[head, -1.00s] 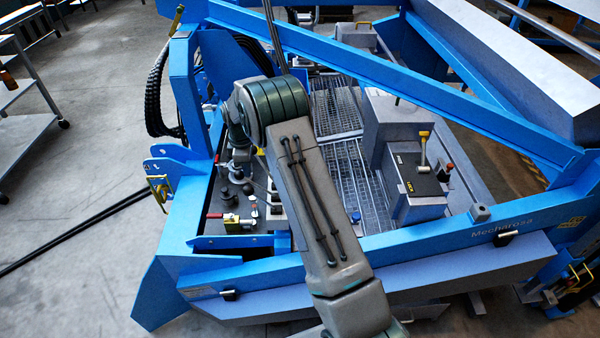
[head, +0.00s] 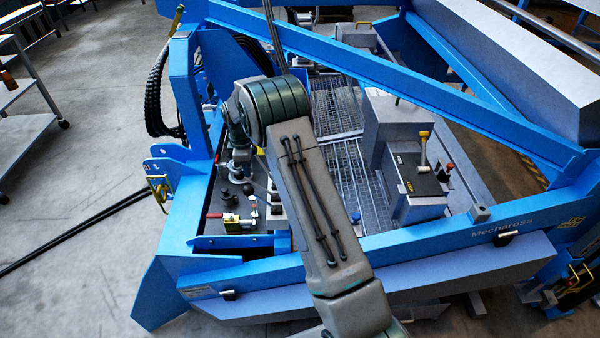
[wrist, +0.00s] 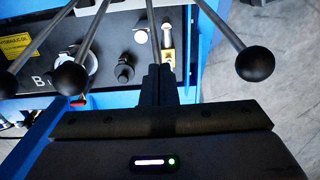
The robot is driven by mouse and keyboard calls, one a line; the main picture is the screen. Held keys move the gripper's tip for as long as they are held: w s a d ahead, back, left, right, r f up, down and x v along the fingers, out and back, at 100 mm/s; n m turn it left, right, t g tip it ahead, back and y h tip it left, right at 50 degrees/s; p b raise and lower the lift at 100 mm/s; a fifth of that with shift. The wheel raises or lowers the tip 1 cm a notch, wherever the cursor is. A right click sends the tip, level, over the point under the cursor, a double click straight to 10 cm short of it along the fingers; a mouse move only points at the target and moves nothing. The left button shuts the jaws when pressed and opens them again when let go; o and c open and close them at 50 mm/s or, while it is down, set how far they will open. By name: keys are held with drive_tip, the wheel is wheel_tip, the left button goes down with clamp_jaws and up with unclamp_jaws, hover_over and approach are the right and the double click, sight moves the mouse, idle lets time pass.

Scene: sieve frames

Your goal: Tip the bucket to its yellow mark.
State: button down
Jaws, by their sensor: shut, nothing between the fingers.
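My gripper (wrist: 157,88) is shut and empty at the lower middle of the wrist view. One thin metal lever (wrist: 155,30) runs down to the fingertips; its end is hidden behind them, and I cannot tell whether they touch. Other levers have black ball knobs, at the left (wrist: 70,78) and right (wrist: 255,63) of the fingers. In the head view my forearm hides the gripper, over the control deck of a blue machine. A large grey body (head: 530,65) at the upper right may be the bucket, but I cannot be sure. I cannot make out its yellow mark.
A blue diagonal beam (head: 370,70) crosses behind my arm. A grey box with a yellow-topped handle (head: 423,145) stands right of the grating (head: 350,165). A yellow label (wrist: 18,45) is on the panel. A trolley (head: 25,140) stands at the left; grey floor there is mostly free.

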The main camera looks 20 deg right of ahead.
drive_tip(key=s+d+b, duration=0.1)
drive_tip(key=s+d, duration=0.1)
drive_tip(key=d, duration=0.5)
drive_tip(key=shift+s, duration=0.15)
wheel_tip(320, 180, up, 7)
drive_tip(key=p, duration=0.4)
idle(0.3)
idle(0.4)
